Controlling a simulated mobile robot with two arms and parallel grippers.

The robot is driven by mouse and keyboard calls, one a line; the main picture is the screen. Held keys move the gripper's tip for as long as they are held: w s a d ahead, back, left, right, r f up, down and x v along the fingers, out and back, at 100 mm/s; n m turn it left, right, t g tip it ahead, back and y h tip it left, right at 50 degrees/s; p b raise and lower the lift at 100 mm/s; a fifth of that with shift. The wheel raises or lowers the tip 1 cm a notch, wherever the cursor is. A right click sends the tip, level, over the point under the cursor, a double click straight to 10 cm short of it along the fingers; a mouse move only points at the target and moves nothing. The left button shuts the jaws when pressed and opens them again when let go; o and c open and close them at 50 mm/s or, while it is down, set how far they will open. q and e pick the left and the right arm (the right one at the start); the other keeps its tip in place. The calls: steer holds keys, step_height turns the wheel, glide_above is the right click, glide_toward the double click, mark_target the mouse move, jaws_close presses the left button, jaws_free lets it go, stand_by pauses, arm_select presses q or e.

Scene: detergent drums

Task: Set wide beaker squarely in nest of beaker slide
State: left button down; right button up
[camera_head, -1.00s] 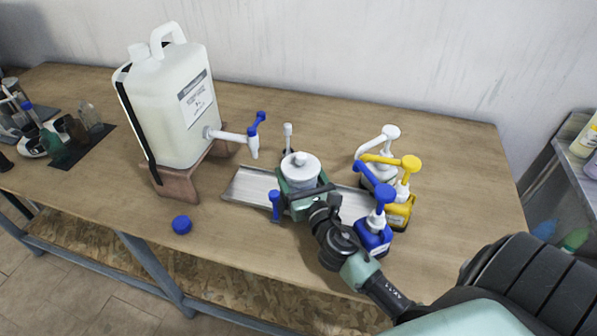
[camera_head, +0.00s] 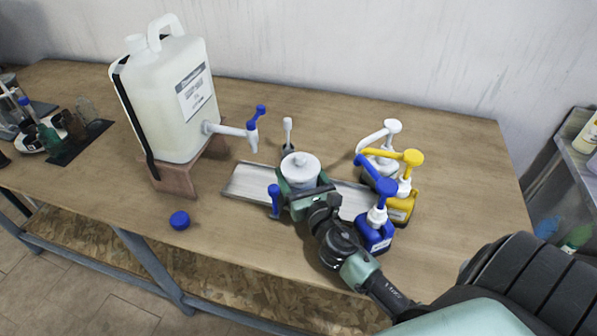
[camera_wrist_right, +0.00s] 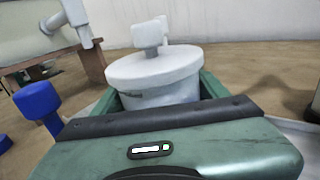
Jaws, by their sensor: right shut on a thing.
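The wide beaker (camera_head: 300,172) is a white, round vessel with a flat lid-like top. My right gripper (camera_head: 298,188) is shut on it, with green fingers along its sides. In the right wrist view the beaker (camera_wrist_right: 160,85) looks about upright between the fingers. The beaker slide (camera_head: 250,183) is a long grey metal plate under and behind the gripper. A blue-topped post (camera_head: 274,198) and a white-topped post (camera_head: 288,132) stand at its near and far sides. The nest and the beaker's base are hidden, so I cannot tell whether it is seated. My left gripper is not in view.
A large white drum (camera_head: 170,100) with a blue-handled tap stands on a brown stand (camera_head: 175,178) at the left. White, yellow (camera_head: 404,200) and blue (camera_head: 374,235) pump bottles crowd the right of the slide. A blue cap (camera_head: 179,220) lies near the front edge.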

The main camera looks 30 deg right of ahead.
steer(key=shift+r, duration=0.1)
steer(key=o, duration=2.1)
steer(key=shift+s, duration=0.2)
steer(key=b+v, duration=0.1)
steer(key=v, duration=0.6)
steer(key=shift+s+a+b, duration=0.1)
steer(key=shift+s+b, duration=0.1)
steer(key=shift+b, duration=0.2)
